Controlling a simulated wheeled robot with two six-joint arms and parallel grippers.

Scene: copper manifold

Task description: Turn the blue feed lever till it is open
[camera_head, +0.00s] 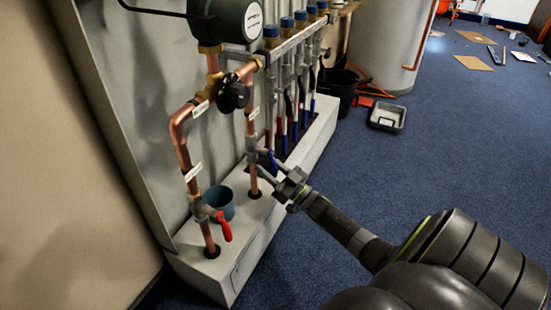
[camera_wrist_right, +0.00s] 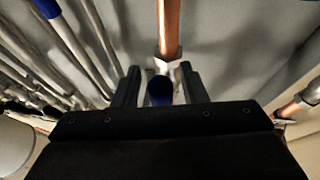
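The blue feed lever (camera_head: 273,160) is on a valve on the right copper pipe (camera_head: 253,115), low above the white base box. It also shows end-on in the right wrist view (camera_wrist_right: 160,91). My right gripper (camera_head: 266,170) reaches in from the right with its fingers at the lever. In the wrist view its two fingers (camera_wrist_right: 160,84) stand apart on either side of the blue lever, with a visible gap at each side. The fingers partly hide the lever and valve in the head view. My left gripper is not in view.
A red lever (camera_head: 224,227) hangs on the left pipe's valve, beside a blue-grey cup (camera_head: 220,203). A black knob (camera_head: 234,95) and a round pump (camera_head: 228,18) are above. Several thin pipes with blue caps stand behind. The blue carpet (camera_head: 360,150) at right is mostly clear.

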